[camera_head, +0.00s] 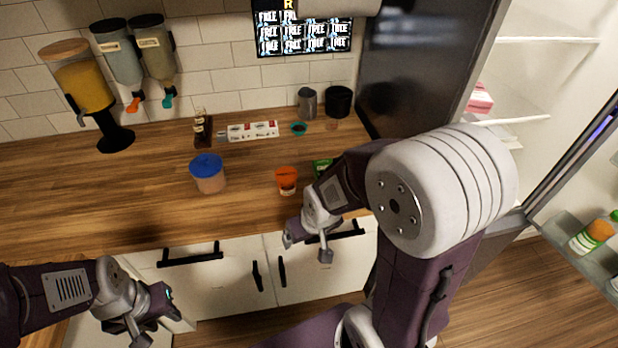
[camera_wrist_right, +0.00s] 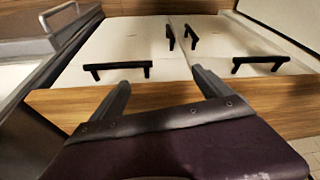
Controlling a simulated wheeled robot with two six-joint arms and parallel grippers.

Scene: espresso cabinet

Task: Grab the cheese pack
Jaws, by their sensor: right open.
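No item is clearly readable as a cheese pack. A pink-and-white pack (camera_head: 480,98) sits on a shelf in the open fridge at the right; I cannot tell what it is. A small green packet (camera_head: 322,168) on the counter is partly hidden behind my right arm. My right gripper (camera_head: 308,243) is open and empty in front of the counter edge, left of the fridge. Its spread fingers show in the right wrist view (camera_wrist_right: 160,78), with nothing between them. My left gripper (camera_head: 158,328) is at the lower left, fingers apart and empty, in front of the cabinets.
The fridge door's rack (camera_head: 575,250) holds a bottle (camera_head: 592,235). Black drawer handles (camera_head: 190,254) stick out below the counter.

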